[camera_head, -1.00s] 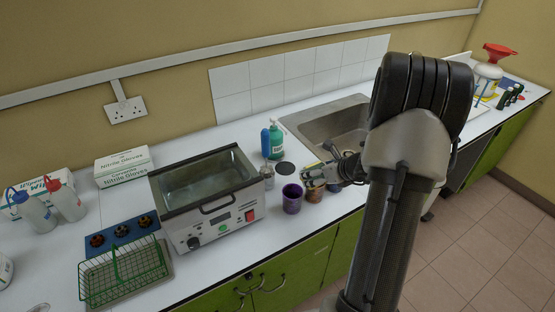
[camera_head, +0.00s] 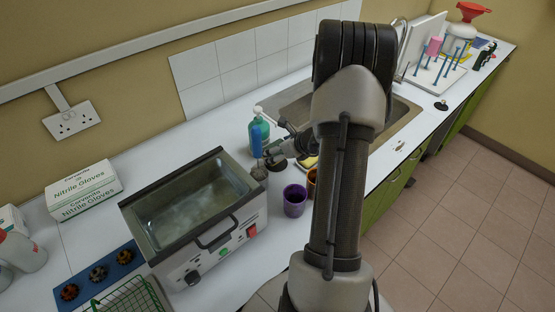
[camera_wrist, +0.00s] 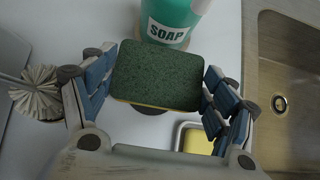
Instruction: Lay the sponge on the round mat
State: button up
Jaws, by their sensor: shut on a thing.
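The sponge (camera_wrist: 158,76) has a dark green top and a yellow underside. In the wrist view it sits flat between the fingers of my gripper (camera_wrist: 160,70), which is shut on it. The dark round mat (camera_wrist: 150,111) shows as a sliver below the sponge, which hides most of it; the height between them is hard to tell. In the head view my gripper (camera_head: 284,149) is beside the soap bottle, over the mat (camera_head: 276,166). The sponge cannot be made out there.
The green soap bottle (camera_wrist: 168,22) stands just behind the sponge. A round brush (camera_wrist: 38,92) is at left. A tray with a yellow thing (camera_wrist: 198,141) is at lower right. The sink (camera_wrist: 290,75) lies right, the water bath (camera_head: 190,210) left. A purple cup (camera_head: 294,200) stands in front.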

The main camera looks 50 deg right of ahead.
jog(key=shift+w+f+b, duration=0.1)
jog(key=shift+f+b, duration=0.5)
jog(key=shift+f, duration=1.2)
jog(key=shift+f, duration=0.2)
jog(key=o, duration=0.4)
jog(key=shift+o, duration=0.2)
jog(key=shift+r, duration=0.2)
jog(key=d+p+v, duration=0.1)
jog(key=p+v, duration=0.2)
jog(key=v, duration=0.9)
jog(key=shift+a, duration=0.5)
